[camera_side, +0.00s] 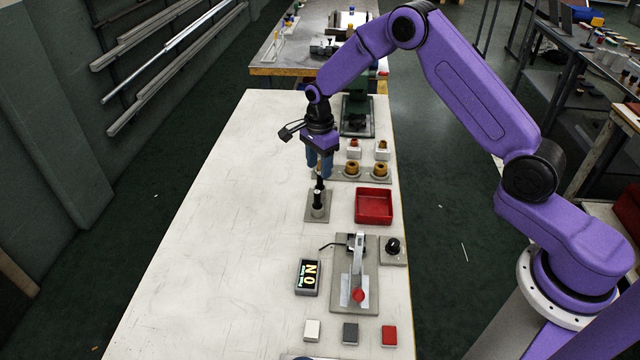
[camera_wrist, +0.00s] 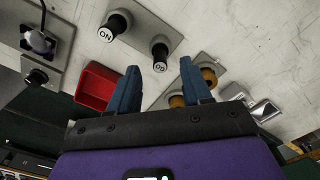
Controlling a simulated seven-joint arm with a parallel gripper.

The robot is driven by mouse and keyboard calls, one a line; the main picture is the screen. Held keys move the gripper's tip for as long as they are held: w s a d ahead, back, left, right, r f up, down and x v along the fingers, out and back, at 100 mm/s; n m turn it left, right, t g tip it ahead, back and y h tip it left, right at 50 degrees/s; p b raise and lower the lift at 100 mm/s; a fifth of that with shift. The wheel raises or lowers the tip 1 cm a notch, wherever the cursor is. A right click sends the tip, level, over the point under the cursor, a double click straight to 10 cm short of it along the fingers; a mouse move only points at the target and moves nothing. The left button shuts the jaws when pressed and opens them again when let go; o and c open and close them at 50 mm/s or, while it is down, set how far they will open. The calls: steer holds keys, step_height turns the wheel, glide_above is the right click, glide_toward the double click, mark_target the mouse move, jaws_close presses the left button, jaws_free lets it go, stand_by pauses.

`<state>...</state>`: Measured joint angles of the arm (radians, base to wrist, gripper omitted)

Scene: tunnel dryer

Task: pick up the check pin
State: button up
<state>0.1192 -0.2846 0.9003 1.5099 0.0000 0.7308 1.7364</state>
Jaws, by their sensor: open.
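Two dark upright pins stand on a grey plate (camera_side: 310,216): a nearer one (camera_side: 317,200) and a farther one (camera_side: 319,182) close under my gripper. In the wrist view one pin's top is marked GO (camera_wrist: 160,57) and the other's reads ON or NO (camera_wrist: 113,27). Which is the check pin is not clear from the pictures. My gripper (camera_side: 319,175) has blue fingers, open and empty, pointing down just above the farther pin. In the wrist view the GO pin shows between the fingertips (camera_wrist: 160,66).
A red tray (camera_side: 374,219) lies right of the plate, and a stand with brass-coloured rings (camera_side: 352,179) is behind it. The bench's left side (camera_side: 220,250) is clear.

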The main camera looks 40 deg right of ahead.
mark_target(320, 185)
steer(key=shift+d+f, duration=0.15)
steer(key=shift+f, duration=2.15)
jaws_close()
steer(key=shift+r, duration=0.15)
